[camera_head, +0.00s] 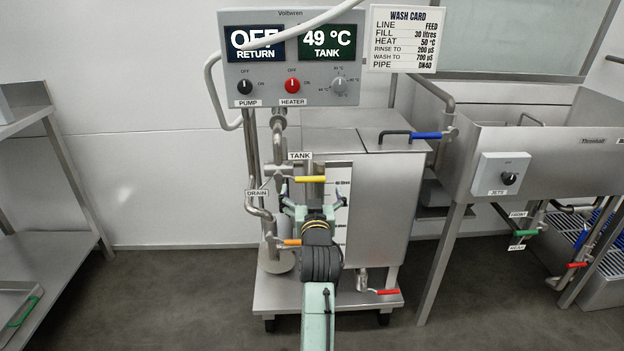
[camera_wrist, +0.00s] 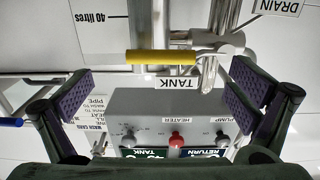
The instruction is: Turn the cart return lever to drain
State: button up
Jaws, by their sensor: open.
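The yellow-handled lever (camera_head: 311,179) sits on the pipework at the front left of the tank. Its handle lies level and points right, below the TANK label (camera_head: 300,156). The DRAIN label (camera_head: 257,193) is to its lower left. In the wrist view, which looks upside down, the yellow handle (camera_wrist: 160,57) lies across the space ahead of my jaws, its metal pivot at the right end. My gripper (camera_head: 312,204) is open and empty, just below the handle in the head view; the jaws (camera_wrist: 160,92) stand wide apart. I see no contact with the handle.
The control box (camera_head: 290,85) above reads OFF for return and 49 °C for tank. A sink (camera_head: 540,140) stands right, a steel shelf (camera_head: 60,245) left.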

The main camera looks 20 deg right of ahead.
aim_at(312, 180)
jog(key=x, duration=0.6)
jog(key=shift+w+p, duration=0.1)
jog(key=shift+p, duration=0.2)
jog(key=shift+d+r, duration=0.15)
jog(key=c, duration=1.5)
jog(key=shift+c, duration=0.2)
